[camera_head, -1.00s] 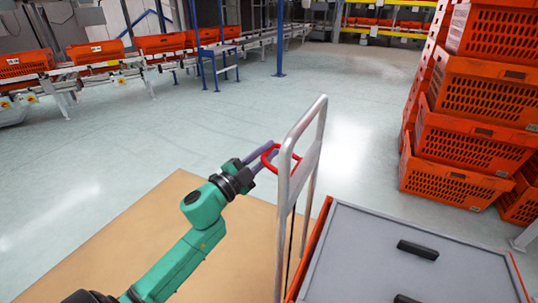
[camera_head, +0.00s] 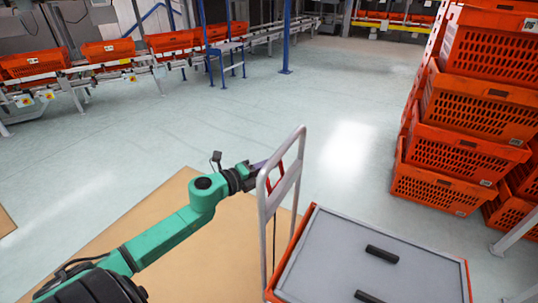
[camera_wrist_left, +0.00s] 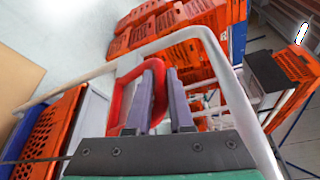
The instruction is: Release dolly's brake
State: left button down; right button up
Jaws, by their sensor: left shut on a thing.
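The dolly's silver push handle (camera_head: 299,160) stands upright at the centre of the head view, beside the dolly's load. A red brake loop (camera_head: 276,177) shows within the handle frame. In the left wrist view the red loop (camera_wrist_left: 123,88) lies against the purple-grey fingers, inside the bent silver bar (camera_wrist_left: 140,52). My right gripper is not in view.
An orange tote with a grey lid (camera_head: 340,250) sits right of the handle. Tall stacks of orange totes (camera_head: 465,150) stand at the right. A conveyor with orange totes (camera_head: 110,68) runs along the back left. The floor between is clear.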

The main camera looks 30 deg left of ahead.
pick_arm(q)
jog(key=shift+d+r+m+p, duration=0.35)
jog(key=shift+d+m+p, duration=0.05)
jog(key=shift+m+p, duration=0.15)
jog(key=shift+w+d+f+p, duration=0.1)
jog(key=shift+d+p, duration=0.4)
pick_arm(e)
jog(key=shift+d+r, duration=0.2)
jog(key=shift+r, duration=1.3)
pick_arm(q)
jog(key=c, duration=0.8)
grip_release()
jog(key=shift+d+f, duration=0.1)
jog(key=shift+c, duration=0.2)
jog(key=v, duration=1.4)
jog(key=shift+s+r, duration=0.3)
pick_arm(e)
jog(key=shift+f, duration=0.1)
